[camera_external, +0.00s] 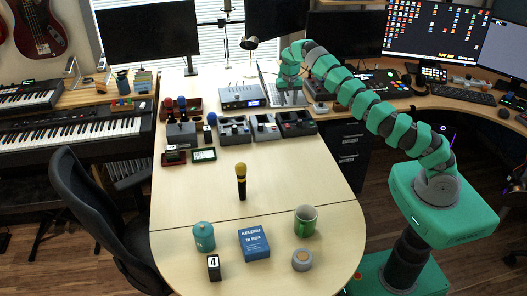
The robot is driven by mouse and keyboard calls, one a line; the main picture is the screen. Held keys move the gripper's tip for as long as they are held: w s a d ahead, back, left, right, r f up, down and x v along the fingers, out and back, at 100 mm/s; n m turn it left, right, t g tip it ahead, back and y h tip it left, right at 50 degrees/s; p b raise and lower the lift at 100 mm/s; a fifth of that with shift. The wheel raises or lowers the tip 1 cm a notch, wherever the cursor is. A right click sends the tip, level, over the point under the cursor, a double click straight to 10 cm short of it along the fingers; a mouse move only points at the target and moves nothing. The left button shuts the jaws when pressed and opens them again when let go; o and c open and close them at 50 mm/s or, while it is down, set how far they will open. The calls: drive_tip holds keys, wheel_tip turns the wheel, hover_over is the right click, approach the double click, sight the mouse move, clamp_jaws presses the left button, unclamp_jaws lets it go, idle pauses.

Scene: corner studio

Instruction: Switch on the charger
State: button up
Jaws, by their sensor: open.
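A grey box-shaped device with a lit blue display (242,97) stands on the light wooden table towards the back; it may be the charger, but its labels are too small to read. My green arm reaches in from the right and bends down at its end. My gripper (291,98) is just right of this device, pointing down, with nothing visible in it. It is open, though the gap between its fingers is hard to make out. Any switch on the device is too small to see, and its right end is close to my gripper.
Several grey pedal-like units (265,127) stand in front of the device. A microphone (241,182) stands mid-table.

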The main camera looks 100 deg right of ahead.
sight(287, 125)
wheel_tip(287, 125, down, 12)
drive_tip(key=shift+r+b, duration=0.25)
drive_tip(key=shift+b, duration=0.15)
clamp_jaws()
